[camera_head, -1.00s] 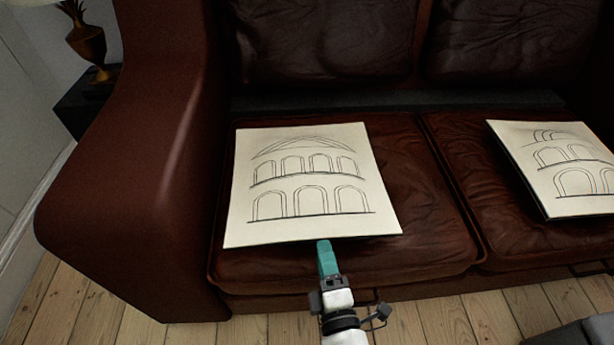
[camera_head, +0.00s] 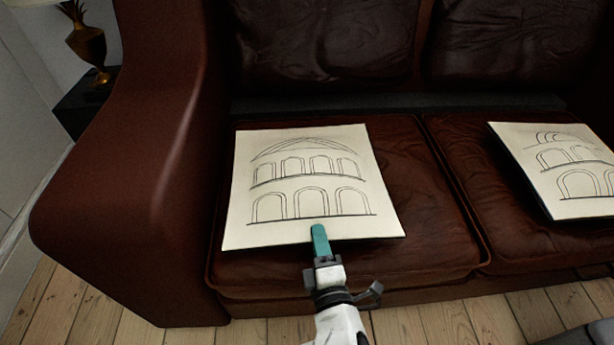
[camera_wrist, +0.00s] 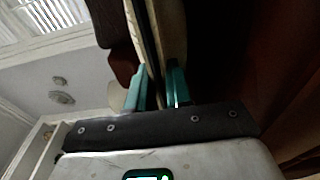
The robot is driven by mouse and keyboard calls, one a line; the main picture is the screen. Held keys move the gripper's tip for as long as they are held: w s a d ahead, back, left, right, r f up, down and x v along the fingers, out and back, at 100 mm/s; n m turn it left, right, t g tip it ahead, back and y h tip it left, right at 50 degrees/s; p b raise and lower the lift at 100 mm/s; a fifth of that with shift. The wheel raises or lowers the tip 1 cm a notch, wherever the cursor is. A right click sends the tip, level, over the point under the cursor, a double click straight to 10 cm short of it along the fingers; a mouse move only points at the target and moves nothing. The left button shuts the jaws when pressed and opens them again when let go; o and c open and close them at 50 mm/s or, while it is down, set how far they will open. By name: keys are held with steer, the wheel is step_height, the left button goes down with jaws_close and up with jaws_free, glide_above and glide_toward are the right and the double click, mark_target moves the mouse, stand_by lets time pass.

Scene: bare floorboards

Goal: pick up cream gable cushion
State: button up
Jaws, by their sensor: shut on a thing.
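The cream gable cushion (camera_head: 309,178) lies flat on the left seat of the brown leather sofa, with a drawing of arches under a gable roof on its top face. My gripper (camera_head: 319,236) is at its front edge, with one teal finger over the top face. In the wrist view the cushion (camera_wrist: 169,35) shows edge-on between the two teal fingers of my gripper (camera_wrist: 160,85), which are shut on it. The finger under the cushion is hidden in the head view.
A second cream cushion with arches (camera_head: 565,172) lies on the right seat of the sofa. The sofa's left armrest (camera_head: 135,190) rises beside the held cushion. A brass lamp base (camera_head: 88,42) stands at the far left. Floorboards (camera_head: 60,300) show in front.

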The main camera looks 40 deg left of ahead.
jaws_close()
steer(key=shift+r, duration=0.1)
step_height(320, 180, up, 10)
steer(key=p, duration=0.9)
